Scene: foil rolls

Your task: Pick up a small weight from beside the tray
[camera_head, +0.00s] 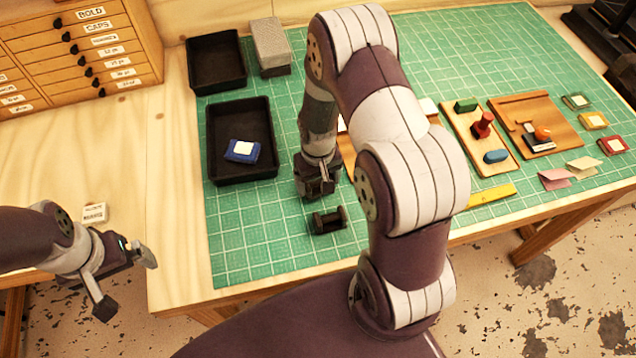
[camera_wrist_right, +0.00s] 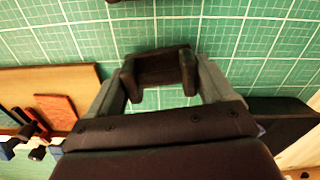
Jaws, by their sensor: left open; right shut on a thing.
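My right gripper (camera_head: 317,182) is over the green mat, just right of the near black tray (camera_head: 275,150). In the wrist view it (camera_wrist_right: 160,85) is shut on a small dark weight (camera_wrist_right: 160,66), its fingers at the two ends. I cannot tell whether this weight touches the mat. A second dark weight (camera_head: 329,220), spool-shaped, lies on the mat nearer to me; a dark edge at the top of the wrist view seems to be it. My left gripper (camera_head: 125,281) is open and empty at the far left, away from the mat.
A blue packet (camera_head: 243,151) lies in the near tray. Another black tray (camera_head: 217,63) and a grey block (camera_head: 271,45) stand behind. Wooden boards with small pieces (camera_head: 481,130) are to the right. The mat's near left part is clear.

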